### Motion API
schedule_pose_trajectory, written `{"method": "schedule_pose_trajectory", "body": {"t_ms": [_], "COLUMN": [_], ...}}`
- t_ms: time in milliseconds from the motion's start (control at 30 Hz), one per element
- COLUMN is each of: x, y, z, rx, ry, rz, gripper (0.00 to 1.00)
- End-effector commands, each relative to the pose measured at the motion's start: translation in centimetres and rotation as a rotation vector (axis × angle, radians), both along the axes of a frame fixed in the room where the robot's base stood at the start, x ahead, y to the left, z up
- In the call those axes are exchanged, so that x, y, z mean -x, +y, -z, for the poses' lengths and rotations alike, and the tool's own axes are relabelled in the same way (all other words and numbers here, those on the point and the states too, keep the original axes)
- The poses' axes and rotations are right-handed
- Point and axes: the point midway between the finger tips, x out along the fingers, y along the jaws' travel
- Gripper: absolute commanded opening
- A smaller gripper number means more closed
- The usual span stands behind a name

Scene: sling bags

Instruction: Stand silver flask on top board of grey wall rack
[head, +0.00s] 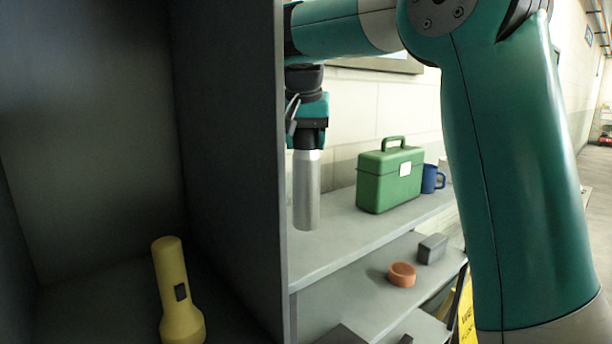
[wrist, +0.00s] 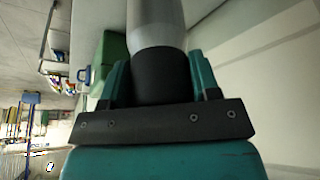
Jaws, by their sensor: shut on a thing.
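The silver flask (head: 306,190) hangs upright from my gripper (head: 308,140) in the head view, over the left part of the grey wall rack's top board (head: 345,232). Its base is at or just above the board; I cannot tell whether it touches. My gripper is shut on the flask's dark upper end. In the wrist view the flask (wrist: 155,22) and its black cap (wrist: 161,76) sit between the two teal fingers (wrist: 160,80).
A grey upright panel (head: 235,150) stands close left of the flask, with a yellow torch (head: 172,285) beyond it. A green box (head: 390,178) and a blue mug (head: 430,178) stand right on the top board. An orange round thing (head: 402,274) and a grey block (head: 432,248) lie on the lower board.

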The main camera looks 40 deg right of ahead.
Motion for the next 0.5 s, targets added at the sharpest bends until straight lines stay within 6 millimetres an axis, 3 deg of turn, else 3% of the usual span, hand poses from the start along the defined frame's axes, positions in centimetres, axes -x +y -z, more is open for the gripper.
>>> {"method": "schedule_pose_trajectory", "body": {"t_ms": [333,500], "x": [0.0,-0.1], "y": [0.1,0.2], "z": [3.8,4.5], "rx": [0.0,-0.001], "ry": [0.0,-0.003], "rz": [-0.001,-0.001], "gripper": [0.0,0.0]}}
